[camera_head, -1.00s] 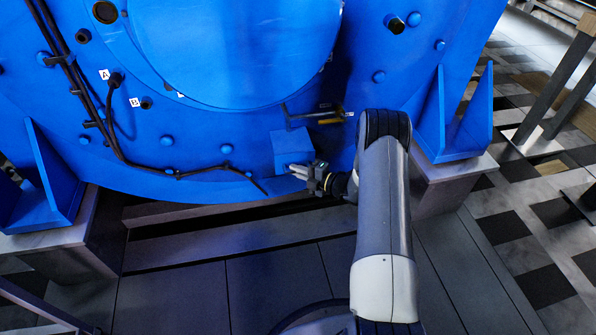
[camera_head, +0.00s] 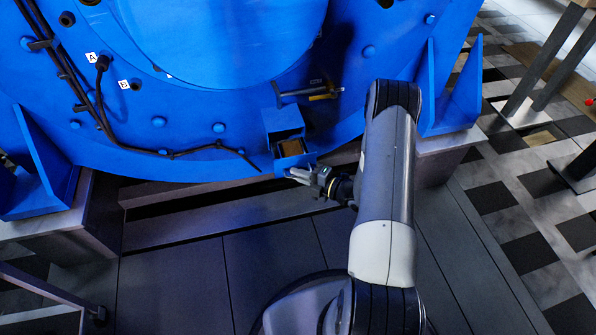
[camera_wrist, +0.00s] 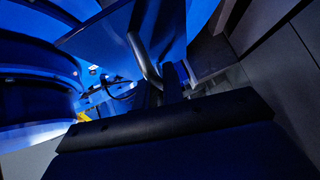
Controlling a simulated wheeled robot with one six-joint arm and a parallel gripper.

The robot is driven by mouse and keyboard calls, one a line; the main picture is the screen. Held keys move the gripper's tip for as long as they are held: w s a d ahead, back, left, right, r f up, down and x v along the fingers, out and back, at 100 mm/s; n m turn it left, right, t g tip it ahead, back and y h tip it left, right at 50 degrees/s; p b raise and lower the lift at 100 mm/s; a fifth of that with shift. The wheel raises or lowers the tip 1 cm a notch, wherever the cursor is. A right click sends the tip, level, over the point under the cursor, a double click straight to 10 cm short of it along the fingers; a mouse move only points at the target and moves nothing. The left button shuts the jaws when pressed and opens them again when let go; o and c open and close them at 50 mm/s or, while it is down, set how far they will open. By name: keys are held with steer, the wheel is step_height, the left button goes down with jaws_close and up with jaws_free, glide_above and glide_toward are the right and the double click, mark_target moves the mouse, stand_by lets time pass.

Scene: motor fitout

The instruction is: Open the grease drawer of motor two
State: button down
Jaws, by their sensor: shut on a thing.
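The blue grease drawer (camera_head: 291,148) is pulled out from its blue housing (camera_head: 282,121) low on the motor's face. Its open top shows a brownish inside. My gripper (camera_head: 298,175) is at the drawer's front, shut on its handle. In the wrist view, the metal bar handle (camera_wrist: 143,58) stands off the blue drawer front (camera_wrist: 170,25), and the gripper's dark fingers (camera_wrist: 165,88) reach to it. The exact contact at the fingertips is partly hidden.
A grey and yellow valve-like fitting (camera_head: 308,92) sticks out above the drawer. A black cable (camera_head: 100,115) runs along the motor at left, by labels A and B. A blue bracket (camera_head: 455,95) stands at right. The dark floor (camera_head: 200,270) in front is clear.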

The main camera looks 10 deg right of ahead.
steer(key=c, duration=1.5)
jaws_free()
steer(key=shift+d, duration=0.1)
steer(key=p+v, duration=0.2)
steer(key=v, duration=0.8)
steer(key=shift+s+d, duration=0.2)
steer(key=shift+s, duration=0.1)
steer(key=shift+w, duration=0.1)
steer(key=b+x, duration=0.2)
steer(key=x, duration=0.8)
steer(key=shift+w+a, duration=0.2)
steer(key=shift+a, duration=0.05)
steer(key=shift+w, duration=0.3)
steer(key=shift+s+r, duration=0.1)
